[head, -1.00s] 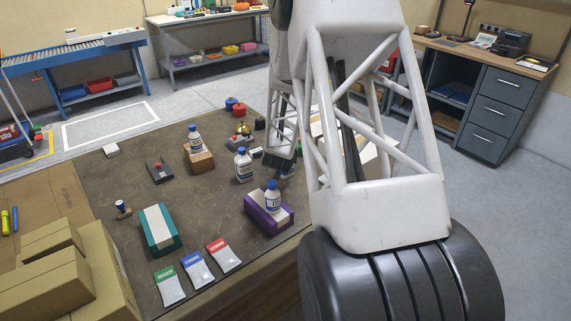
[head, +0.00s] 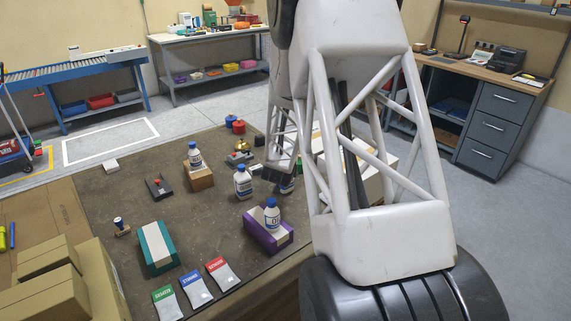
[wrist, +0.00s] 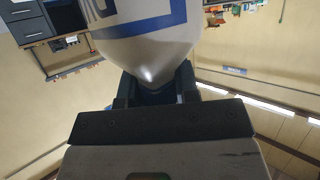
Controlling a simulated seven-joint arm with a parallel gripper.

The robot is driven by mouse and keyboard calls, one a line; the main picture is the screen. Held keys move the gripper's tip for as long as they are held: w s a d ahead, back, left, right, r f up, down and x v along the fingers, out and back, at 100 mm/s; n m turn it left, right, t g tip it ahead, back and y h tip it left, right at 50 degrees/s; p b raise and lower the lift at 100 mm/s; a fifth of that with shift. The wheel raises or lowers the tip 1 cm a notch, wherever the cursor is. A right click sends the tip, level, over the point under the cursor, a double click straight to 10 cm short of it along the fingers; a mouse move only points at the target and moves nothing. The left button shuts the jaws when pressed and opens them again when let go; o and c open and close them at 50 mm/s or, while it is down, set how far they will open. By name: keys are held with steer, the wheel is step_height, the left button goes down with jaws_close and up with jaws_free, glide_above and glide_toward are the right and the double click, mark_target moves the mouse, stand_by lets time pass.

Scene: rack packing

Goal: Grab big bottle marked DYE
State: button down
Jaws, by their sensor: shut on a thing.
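My gripper (wrist: 157,92) is shut on a white bottle (wrist: 150,35) with a blue label band, gripping it near its dark cap; its marking is cut off in the wrist view. Three similar blue-capped bottles stand apart: one on a wooden block (head: 195,158), one on the table (head: 243,184), one on a purple-and-white box (head: 272,214). Their label text is too small to read.
Green, blue and red-topped packets (head: 195,288) and a teal box (head: 157,248) lie at the table front. A stamp (head: 121,226) and a dark tray (head: 159,187) are at left. Cardboard boxes (head: 50,296) fill the near left corner. The table's middle left is clear.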

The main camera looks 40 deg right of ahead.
step_height(320, 180, up, 2)
steer(key=shift+r, duration=0.2)
steer(key=s, duration=1.8)
steer(key=shift+f, duration=0.15)
